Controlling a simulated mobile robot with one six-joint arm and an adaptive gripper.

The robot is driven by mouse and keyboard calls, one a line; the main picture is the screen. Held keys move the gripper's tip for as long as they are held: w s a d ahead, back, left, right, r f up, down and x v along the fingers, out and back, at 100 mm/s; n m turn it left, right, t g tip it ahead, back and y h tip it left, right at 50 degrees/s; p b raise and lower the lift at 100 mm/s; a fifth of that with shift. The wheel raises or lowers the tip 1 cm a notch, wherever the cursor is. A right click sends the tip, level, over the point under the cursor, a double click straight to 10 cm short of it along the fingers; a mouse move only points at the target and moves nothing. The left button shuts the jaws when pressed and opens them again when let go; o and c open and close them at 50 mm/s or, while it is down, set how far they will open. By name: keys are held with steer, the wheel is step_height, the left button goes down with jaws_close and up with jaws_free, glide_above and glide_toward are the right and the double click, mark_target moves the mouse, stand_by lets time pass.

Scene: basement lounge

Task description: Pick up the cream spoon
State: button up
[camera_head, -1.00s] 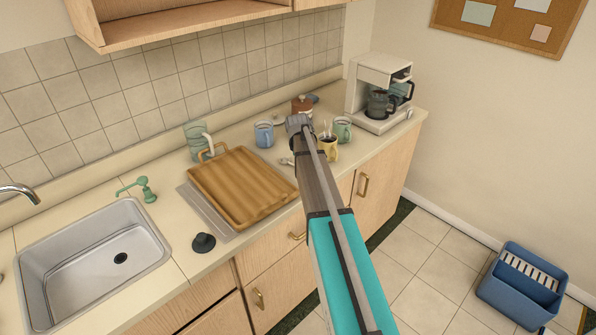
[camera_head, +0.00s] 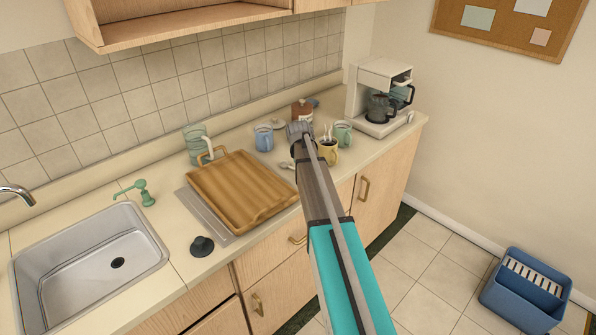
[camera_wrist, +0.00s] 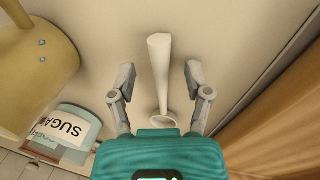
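The cream spoon (camera_wrist: 158,48) lies on the counter. In the wrist view its handle points to the top and its bowl is close to my gripper's palm. My gripper (camera_wrist: 159,70) is open, with one finger on each side of the spoon and a visible gap on both sides. I cannot tell how high the fingers are above the counter. In the head view a small pale part of the spoon (camera_head: 286,165) shows left of my arm. My fingertips are hidden there behind the wrist.
A yellow mug (camera_head: 327,156) with utensils stands close right of my arm. A blue mug (camera_head: 264,138) and a brown canister (camera_head: 302,111) stand behind. A wooden tray (camera_head: 240,187) lies left. A green mug (camera_head: 343,133) and a coffee maker (camera_head: 382,95) stand farther right.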

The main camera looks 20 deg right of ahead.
jaws_close()
steer(key=shift+r, duration=0.15)
steer(key=shift+r+p, duration=0.9)
steer(key=shift+p, duration=0.15)
steer(key=s+r+p, duration=1.1)
steer(key=s, duration=0.3)
steer(key=shift+a, duration=0.1)
